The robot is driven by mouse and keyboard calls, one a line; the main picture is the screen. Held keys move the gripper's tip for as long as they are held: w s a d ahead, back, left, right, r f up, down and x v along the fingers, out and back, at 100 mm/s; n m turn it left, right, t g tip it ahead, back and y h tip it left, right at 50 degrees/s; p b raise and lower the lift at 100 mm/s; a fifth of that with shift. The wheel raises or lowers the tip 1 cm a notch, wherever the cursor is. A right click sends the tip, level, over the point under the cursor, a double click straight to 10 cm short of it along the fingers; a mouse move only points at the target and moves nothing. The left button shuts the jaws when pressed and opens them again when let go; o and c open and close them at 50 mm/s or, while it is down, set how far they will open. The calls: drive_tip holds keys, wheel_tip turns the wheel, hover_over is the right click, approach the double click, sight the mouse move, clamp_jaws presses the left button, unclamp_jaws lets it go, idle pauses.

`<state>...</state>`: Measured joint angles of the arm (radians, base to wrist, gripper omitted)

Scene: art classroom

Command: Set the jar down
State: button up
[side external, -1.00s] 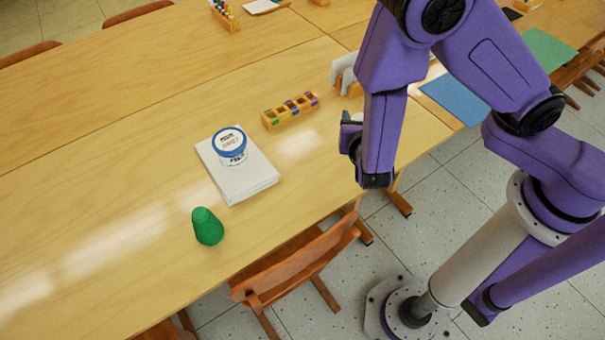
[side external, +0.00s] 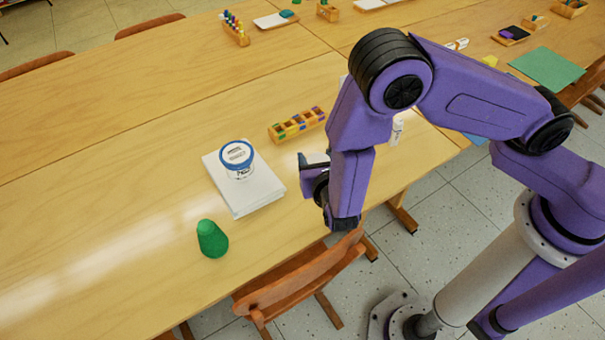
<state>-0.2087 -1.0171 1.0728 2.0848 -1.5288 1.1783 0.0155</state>
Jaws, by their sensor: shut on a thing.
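The visible jar is not in my gripper.
A green cone-like object (side external: 212,240) stands in front of the paper stack. A wooden holder with coloured pieces (side external: 297,126) lies behind my gripper. A chair (side external: 300,280) is at the front edge. The table left of the paper is clear.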

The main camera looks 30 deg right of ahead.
drive_tip(key=shift+w+a+f, duration=0.3)
drive_tip(key=shift+w+f, duration=0.2)
drive_tip(key=shift+f, duration=0.7)
drive_tip(key=shift+w+a+f, duration=0.25)
drive_tip(key=shift+w+f, duration=0.25)
drive_tip(key=shift+f, duration=0.65)
drive_tip(key=shift+w+a+f, duration=0.3)
drive_tip(key=shift+w+f, duration=0.2)
drive_tip(key=shift+f, duration=0.7)
drive_tip(key=shift+f, duration=0.15)
drive_tip(key=o, duration=1.3)
drive_tip(key=shift+s+a+r, duration=0.1)
drive_tip(key=shift+s+r, duration=0.05)
drive_tip(key=shift+r, duration=0.05)
drive_tip(key=v, duration=1.1)
drive_tip(key=shift+s+r, duration=0.25)
drive_tip(key=shift+s, duration=0.05)
